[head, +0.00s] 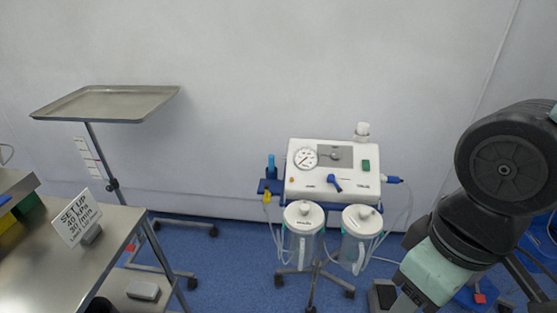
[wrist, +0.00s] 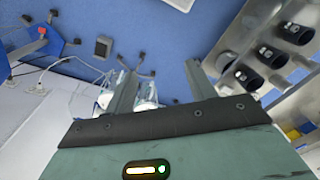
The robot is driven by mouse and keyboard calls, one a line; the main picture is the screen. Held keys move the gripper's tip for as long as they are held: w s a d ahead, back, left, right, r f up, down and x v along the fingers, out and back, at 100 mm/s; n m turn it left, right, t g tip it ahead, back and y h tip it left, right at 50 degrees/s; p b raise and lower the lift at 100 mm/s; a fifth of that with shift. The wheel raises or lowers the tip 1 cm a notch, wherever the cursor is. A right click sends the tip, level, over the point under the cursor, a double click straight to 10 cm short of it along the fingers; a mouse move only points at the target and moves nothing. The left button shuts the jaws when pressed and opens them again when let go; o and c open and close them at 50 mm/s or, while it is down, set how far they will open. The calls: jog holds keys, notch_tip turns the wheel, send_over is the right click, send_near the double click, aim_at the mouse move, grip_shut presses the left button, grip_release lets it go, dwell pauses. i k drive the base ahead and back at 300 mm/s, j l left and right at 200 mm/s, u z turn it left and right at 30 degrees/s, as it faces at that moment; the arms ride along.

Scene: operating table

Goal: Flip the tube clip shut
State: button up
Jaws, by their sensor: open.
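The suction unit (head: 333,172) stands on a wheeled stand against the wall, with a gauge and a blue lever on its front. A small yellow piece (head: 267,195) at a tube on its left side may be the tube clip; it is too small to tell whether it is open or shut. Clear tubing (head: 400,215) loops down at the right. My gripper (wrist: 160,85) is open and empty in the wrist view, its fingers well apart. The canisters show far beyond the fingers, small and partly hidden. The head view shows my arm at the right, not the gripper's fingers.
Two lidded canisters, left (head: 303,230) and right (head: 360,235), hang below the unit. A steel table (head: 60,265) with a set-up sign (head: 77,218) is at left. An empty tray stand (head: 105,103) is behind it. Blue floor (head: 235,255) lies clear between.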

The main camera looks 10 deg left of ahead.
aim_at(267, 197)
jog(key=i+j+u, duration=0.15)
jog(key=u, duration=0.25)
jog(key=i+j+u, duration=0.15)
jog(key=u, duration=0.2)
jog(key=i+j+u, duration=0.1)
jog(key=u, duration=0.3)
jog(key=i+l, duration=0.05)
